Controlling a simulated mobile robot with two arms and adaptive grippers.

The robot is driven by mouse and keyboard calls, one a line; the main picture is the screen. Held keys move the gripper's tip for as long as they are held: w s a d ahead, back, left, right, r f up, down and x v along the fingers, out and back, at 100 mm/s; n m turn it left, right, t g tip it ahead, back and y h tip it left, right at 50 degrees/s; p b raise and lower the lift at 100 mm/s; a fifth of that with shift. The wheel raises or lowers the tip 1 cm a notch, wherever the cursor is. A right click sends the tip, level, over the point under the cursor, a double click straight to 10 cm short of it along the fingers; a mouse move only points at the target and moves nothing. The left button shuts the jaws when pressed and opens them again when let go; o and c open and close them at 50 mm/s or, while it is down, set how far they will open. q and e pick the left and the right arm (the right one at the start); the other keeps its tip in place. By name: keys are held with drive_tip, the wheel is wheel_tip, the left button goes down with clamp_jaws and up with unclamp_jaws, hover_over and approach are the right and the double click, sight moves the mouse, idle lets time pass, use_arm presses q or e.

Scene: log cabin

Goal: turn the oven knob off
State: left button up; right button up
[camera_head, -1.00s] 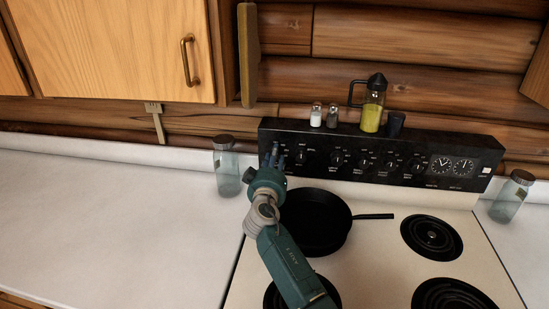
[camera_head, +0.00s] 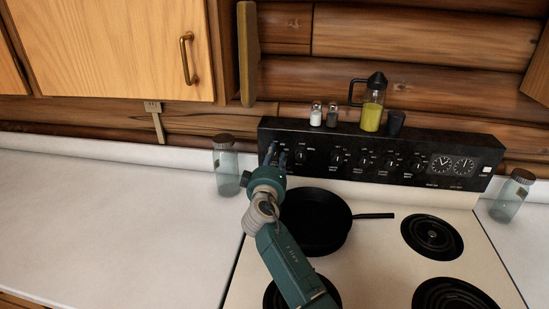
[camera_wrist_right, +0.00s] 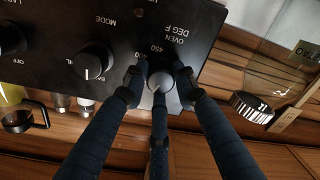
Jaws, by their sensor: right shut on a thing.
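The oven knob (camera_wrist_right: 161,83) shows in the right wrist view, which sees the panel upside down. It is a round knob with a grey face and a light pointer line, under the lettering "OVEN DEG F" and "450". My right gripper (camera_wrist_right: 158,88) has its three dark fingers closed around this knob, one on each side and one at the picture's lower side. In the head view my right gripper (camera_head: 276,155) is at the left end of the black control panel (camera_head: 320,133), and it hides the knob there. My left gripper is not in view.
The mode knob (camera_wrist_right: 94,60) is beside the gripped knob. A glass jar (camera_head: 226,165) stands left of the stove. Shakers (camera_head: 316,116) and an oil bottle (camera_head: 372,110) stand on the panel top.

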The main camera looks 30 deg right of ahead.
drive_tip(key=shift+w+a+r+n, duration=0.1)
drive_tip(key=shift+n, duration=0.85)
drive_tip(key=shift+a+r+n, duration=0.1)
drive_tip(key=shift+n, duration=0.85)
drive_tip(key=o, duration=1.2)
drive_tip(key=shift+a+f, duration=0.1)
drive_tip(key=shift+c, duration=0.2)
drive_tip(key=v, duration=1.2)
